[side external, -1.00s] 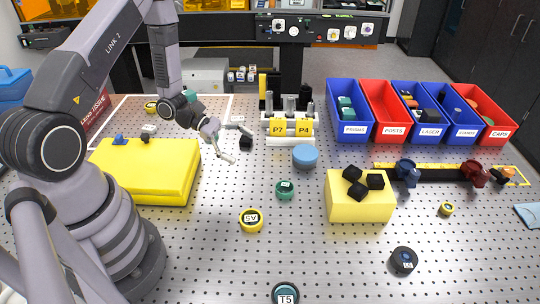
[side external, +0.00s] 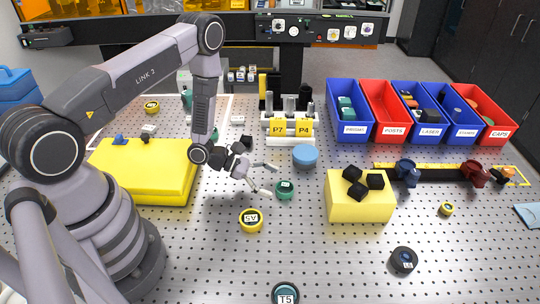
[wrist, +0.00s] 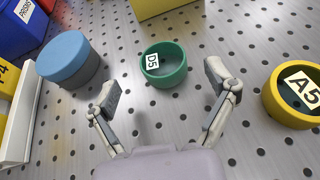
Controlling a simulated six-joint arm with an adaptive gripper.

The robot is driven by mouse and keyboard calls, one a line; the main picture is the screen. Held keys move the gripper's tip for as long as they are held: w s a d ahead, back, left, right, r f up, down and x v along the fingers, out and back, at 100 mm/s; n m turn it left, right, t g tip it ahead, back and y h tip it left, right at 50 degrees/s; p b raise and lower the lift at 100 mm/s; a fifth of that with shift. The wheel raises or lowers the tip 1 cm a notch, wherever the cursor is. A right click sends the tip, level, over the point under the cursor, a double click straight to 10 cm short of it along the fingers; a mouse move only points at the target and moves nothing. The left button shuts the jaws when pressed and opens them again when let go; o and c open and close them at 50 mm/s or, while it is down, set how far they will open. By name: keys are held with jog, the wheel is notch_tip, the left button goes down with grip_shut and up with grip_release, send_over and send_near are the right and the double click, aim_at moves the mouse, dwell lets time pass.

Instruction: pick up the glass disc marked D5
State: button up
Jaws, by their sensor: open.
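The disc marked D5 is a small green round piece with a white label (wrist: 163,65). It lies flat on the perforated table, and it also shows in the side view (side external: 285,191). My gripper (side external: 270,180) is open and empty, just left of the disc in the side view. In the wrist view, my gripper (wrist: 161,84) has its two fingers spread, with the disc ahead of and between their tips. The fingers do not appear to touch the disc. The D5 label is turned sideways in the wrist view.
A yellow round piece marked A5 (wrist: 298,95) is right of the fingers in the wrist view. A blue cylinder (wrist: 70,62) is on the left. A yellow block (side external: 360,205) carries black cubes. A rack labelled P7 and P4 (side external: 290,140) stands behind.

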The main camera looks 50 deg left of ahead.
aim_at(287, 187)
jog(key=x, duration=0.4)
jog(key=shift+d+r, duration=0.1)
jog(key=c, duration=1.3)
jog(key=shift+o, duration=0.2)
jog(key=shift+r, duration=0.15)
